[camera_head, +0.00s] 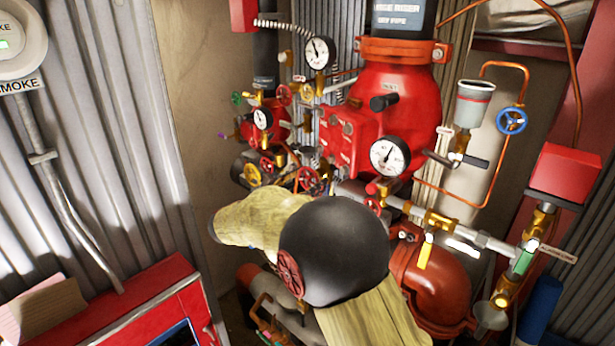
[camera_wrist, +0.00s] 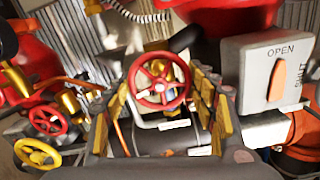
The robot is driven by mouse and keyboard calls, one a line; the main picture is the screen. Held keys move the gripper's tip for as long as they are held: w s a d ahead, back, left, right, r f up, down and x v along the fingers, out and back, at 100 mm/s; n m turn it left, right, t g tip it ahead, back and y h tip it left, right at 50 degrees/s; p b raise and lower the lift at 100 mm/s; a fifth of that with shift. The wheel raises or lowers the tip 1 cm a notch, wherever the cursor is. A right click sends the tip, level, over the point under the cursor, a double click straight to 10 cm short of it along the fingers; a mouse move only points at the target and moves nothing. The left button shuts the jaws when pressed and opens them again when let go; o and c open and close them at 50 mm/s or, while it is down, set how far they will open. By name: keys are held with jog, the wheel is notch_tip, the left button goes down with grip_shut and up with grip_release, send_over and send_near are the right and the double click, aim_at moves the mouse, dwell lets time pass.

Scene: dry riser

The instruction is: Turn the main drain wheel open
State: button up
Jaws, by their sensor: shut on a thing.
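A red spoked handwheel (camera_wrist: 160,84) sits between the fingers of my gripper (camera_wrist: 163,90) in the wrist view. The yellow finger pads are close on both sides of its rim, and my gripper is shut on it. A grey plate marked OPEN and SHUT (camera_wrist: 253,62), with an orange pointer, is to the right of the wheel. In the head view my sleeved arm hides my gripper. A red handwheel (camera_head: 290,272) shows partly beside the black part of my arm; I cannot tell if it is the same wheel.
A large red riser valve (camera_head: 400,100) stands behind, with gauges (camera_head: 390,155) and a cluster of small handwheels (camera_head: 311,180). Another red wheel (camera_wrist: 48,120) and a yellow wheel (camera_wrist: 37,153) are left of my gripper. A red cabinet (camera_head: 150,300) stands at lower left.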

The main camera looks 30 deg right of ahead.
jog(key=shift+f, duration=0.15)
jog(key=o, duration=1.2)
jog(key=shift+a, duration=0.1)
jog(key=v, duration=1.2)
jog(key=shift+w, duration=0.1)
